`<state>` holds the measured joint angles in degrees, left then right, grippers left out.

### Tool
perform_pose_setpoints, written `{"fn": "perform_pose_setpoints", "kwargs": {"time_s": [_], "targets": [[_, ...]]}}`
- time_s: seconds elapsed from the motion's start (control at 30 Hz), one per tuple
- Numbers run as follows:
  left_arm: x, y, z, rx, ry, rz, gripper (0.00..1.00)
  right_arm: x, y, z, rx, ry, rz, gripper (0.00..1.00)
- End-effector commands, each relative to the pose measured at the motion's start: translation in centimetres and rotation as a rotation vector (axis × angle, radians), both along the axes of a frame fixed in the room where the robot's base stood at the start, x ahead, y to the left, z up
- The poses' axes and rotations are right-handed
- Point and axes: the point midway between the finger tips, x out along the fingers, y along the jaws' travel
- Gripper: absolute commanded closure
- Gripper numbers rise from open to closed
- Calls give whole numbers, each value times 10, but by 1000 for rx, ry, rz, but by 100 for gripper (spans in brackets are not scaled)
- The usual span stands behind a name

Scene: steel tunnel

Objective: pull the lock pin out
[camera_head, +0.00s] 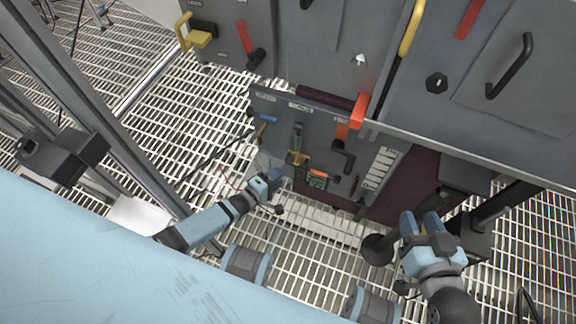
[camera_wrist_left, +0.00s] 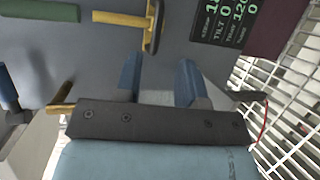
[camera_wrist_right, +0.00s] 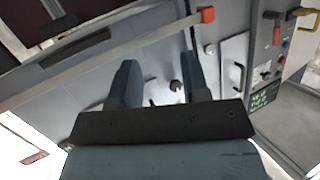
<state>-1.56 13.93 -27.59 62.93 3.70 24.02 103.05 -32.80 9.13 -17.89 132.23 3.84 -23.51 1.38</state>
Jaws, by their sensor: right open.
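I cannot tell for sure which part is the lock pin. The grey control panel (camera_head: 275,108) carries several coloured handles. A yellow piece (camera_head: 298,158) with a dark bar sits at its middle; the left wrist view shows a yellow bar with a black end (camera_wrist_left: 125,20) beyond the fingers. My left gripper (camera_head: 270,180) is in front of the panel's lower left, below the yellow piece. Its fingers (camera_wrist_left: 158,80) are apart with nothing between them. My right gripper (camera_head: 420,222) is at the lower right, away from the handles, open and empty; its fingers (camera_wrist_right: 160,80) are apart.
A lit display (camera_head: 318,179) is at the panel's lower middle. A green handle (camera_head: 297,134) and a black crank (camera_head: 343,156) are also on it. Large grey cabinets (camera_head: 500,90) stand behind. A round dark post (camera_head: 377,248) is left of my right gripper. Floor is metal grating.

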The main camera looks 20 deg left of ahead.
Motion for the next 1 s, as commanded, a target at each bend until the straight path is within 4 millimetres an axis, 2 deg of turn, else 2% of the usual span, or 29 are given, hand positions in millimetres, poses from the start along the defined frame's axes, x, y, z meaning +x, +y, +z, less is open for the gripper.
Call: {"fn": "perform_pose_setpoints", "kwargs": {"time_s": [0.03, 0.1, 0.33, 1.0], "targets": [[-12, 6, 5, 2, 2, 0, 64, -3, -3, -3, -15, 28, -4, 57], [-24, 11, 7, 1, 2, 0, 64, -5, -6, -9, -32, 58, -9, 57], [-49, 23, 11, 0, 0, 0, 64, -11, -12, -23, -65, 118, -17, 57], [-53, 24, 13, 0, 0, 0, 64, -11, -13, -23, -71, 126, -18, 57]]}}
